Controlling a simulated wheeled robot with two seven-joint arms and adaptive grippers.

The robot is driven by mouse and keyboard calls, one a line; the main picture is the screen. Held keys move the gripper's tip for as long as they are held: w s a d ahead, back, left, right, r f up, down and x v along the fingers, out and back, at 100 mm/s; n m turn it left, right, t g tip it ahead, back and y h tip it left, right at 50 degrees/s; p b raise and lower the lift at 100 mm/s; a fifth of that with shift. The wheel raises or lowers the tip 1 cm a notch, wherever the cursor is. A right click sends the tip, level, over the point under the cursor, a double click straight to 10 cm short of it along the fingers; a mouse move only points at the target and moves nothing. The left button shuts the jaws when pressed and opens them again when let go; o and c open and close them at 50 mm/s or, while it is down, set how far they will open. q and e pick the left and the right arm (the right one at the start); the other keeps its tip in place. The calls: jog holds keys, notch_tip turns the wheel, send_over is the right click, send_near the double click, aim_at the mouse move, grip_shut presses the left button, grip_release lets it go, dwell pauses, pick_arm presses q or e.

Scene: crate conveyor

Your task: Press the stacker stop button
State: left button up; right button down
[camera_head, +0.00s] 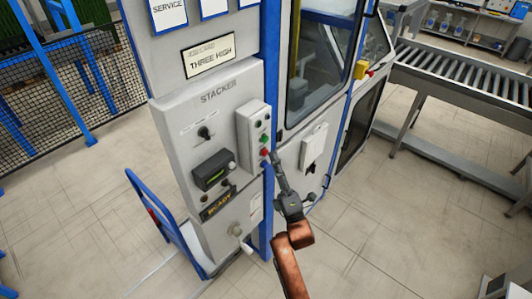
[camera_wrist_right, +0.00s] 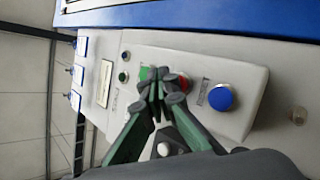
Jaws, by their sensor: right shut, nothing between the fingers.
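The grey stacker panel (camera_head: 178,122) carries a raised button box (camera_head: 250,130) on its right side. A red button (camera_head: 264,152) sits low on that box, with green buttons above it. My right gripper (camera_head: 274,158) is shut and empty, its fingertips close beside the red button. In the right wrist view, the shut fingertips (camera_wrist_right: 160,78) lie in front of the box (camera_wrist_right: 250,75), between a green button (camera_wrist_right: 143,73) and the partly hidden red button (camera_wrist_right: 181,83). A blue button (camera_wrist_right: 220,97) is to the right. I cannot tell whether the fingers touch a button. My left gripper is not in view.
A roller conveyor (camera_head: 460,80) is at right. The floor (camera_head: 380,230) right of my arm is clear.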

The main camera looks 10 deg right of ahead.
jog(key=shift+s+f, duration=0.25)
jog(key=shift+s, duration=0.1)
jog(key=shift+s+d+p, duration=0.35)
jog(key=shift+s+d, duration=0.45)
jog(key=shift+s, duration=0.2)
jog(key=shift+s+d+p, duration=0.3)
jog(key=shift+s+d, duration=0.5)
jog(key=shift+s, duration=0.15)
jog(key=shift+w, duration=0.1)
